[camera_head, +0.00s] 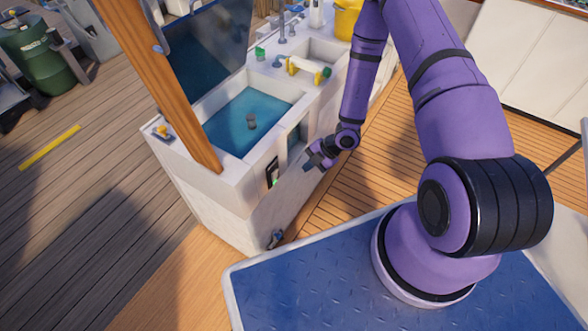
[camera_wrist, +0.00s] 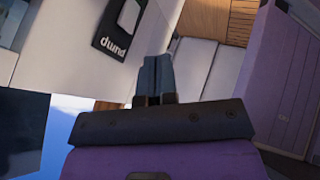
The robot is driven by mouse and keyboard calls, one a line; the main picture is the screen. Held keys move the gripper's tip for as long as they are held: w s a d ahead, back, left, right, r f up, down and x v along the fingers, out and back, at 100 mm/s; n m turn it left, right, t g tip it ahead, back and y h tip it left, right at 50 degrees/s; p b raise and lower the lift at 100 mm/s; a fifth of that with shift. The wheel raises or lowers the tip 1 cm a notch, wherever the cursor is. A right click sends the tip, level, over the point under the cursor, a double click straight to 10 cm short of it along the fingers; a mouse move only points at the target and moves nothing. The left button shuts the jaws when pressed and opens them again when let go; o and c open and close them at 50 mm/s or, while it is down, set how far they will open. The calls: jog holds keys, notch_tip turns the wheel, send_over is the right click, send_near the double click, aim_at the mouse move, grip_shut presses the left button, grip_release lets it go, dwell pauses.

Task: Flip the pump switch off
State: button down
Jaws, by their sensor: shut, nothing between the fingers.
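A black plate with the word "pump" (camera_wrist: 122,30) is on a white surface at the top of the wrist view, cut by the frame's edge. A pale part shows on it, perhaps the switch, but its position cannot be told. In the head view a small dark panel with a green spot (camera_head: 272,172) is on the side of the white counter, likely the same plate. My gripper (camera_head: 312,158) is just right of that panel, apparently apart from it. In the wrist view my gripper (camera_wrist: 156,66) has its fingers together and empty, below and right of the plate.
The white counter (camera_head: 225,200) holds a basin of blue water (camera_head: 240,118) and a sink (camera_head: 322,50). A wooden post (camera_head: 160,80) stands at its left corner. A small dark fitting (camera_head: 275,238) is low by the counter. Open deck (camera_head: 345,185) lies right of it.

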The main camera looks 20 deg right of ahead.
aim_at(275, 174)
jog(key=shift+w+a+f, duration=0.8)
jog(key=shift+a+f, duration=0.3)
jog(key=shift+a, duration=0.2)
jog(key=shift+w+a+f, duration=0.8)
jog(key=shift+a+f, duration=0.35)
jog(key=shift+a, duration=0.2)
jog(key=shift+w+a+f, duration=0.8)
jog(key=shift+a+f, duration=0.3)
jog(key=shift+a, duration=0.2)
jog(key=shift+w+a+r, duration=0.15)
jog(key=shift+w+a, duration=0.1)
jog(key=shift+w, duration=0.05)
jog(key=shift+r, duration=0.75)
